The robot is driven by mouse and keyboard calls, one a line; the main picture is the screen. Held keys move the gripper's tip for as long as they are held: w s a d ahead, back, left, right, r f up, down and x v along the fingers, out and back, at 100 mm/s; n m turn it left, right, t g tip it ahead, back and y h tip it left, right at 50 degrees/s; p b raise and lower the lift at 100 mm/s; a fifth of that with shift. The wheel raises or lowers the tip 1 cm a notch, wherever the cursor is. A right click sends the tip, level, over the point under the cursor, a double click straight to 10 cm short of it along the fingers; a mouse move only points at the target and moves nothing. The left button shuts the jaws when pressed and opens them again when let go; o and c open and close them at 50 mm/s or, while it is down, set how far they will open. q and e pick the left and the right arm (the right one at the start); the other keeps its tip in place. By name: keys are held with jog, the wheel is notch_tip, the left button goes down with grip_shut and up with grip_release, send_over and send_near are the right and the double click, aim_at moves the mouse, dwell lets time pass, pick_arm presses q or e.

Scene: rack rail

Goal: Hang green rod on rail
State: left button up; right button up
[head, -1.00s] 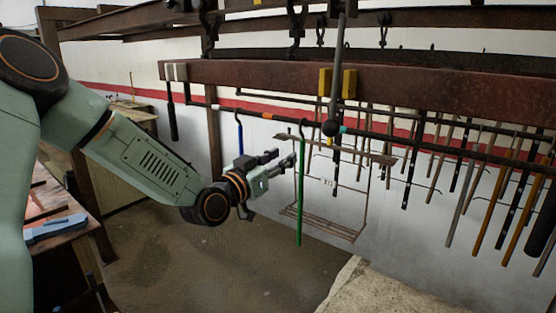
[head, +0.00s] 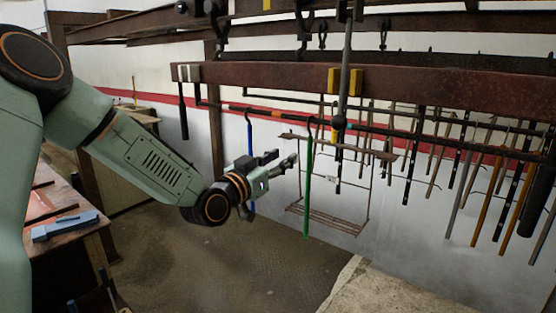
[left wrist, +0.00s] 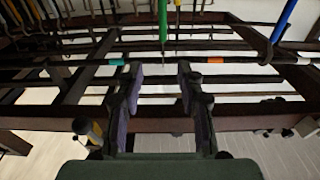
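The green rod (head: 308,190) hangs upright in the head view, its hook at the dark rail (head: 385,131). In the left wrist view the green rod (left wrist: 163,20) meets the rail (left wrist: 165,62) between a teal band (left wrist: 115,62) and an orange band (left wrist: 215,60); the exact hook contact is too small to tell. My left gripper (head: 284,160) is just left of the rod, apart from it. In the left wrist view its fingers (left wrist: 160,78) are spread with nothing held between them. My right gripper is in neither view.
A blue rod (head: 250,142) hangs left of the green one. Several dark and orange-brown rods hang to the right. A heavy brown beam (head: 400,88) runs above the rail. A hanging rack (head: 330,218) is behind the green rod. A wooden table (head: 70,238) stands at left.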

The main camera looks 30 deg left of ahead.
pick_arm(q)
jog(key=s+d+f+h+b, duration=0.1)
jog(key=s+d+f+b, duration=0.1)
jog(key=f, duration=0.6)
jog(key=s+d+f+m+h+b, duration=0.1)
jog(key=s+d+f+b, duration=0.1)
jog(key=f+b, duration=0.5)
jog(key=s+d+f+m+g+h+b, duration=0.1)
jog(key=d+f+b, duration=0.3)
jog(key=f, duration=0.6)
jog(key=shift+s+d, duration=0.3)
jog(key=shift+s, duration=0.35)
jog(key=shift+w+f, duration=0.15)
jog(key=shift+s, duration=0.2)
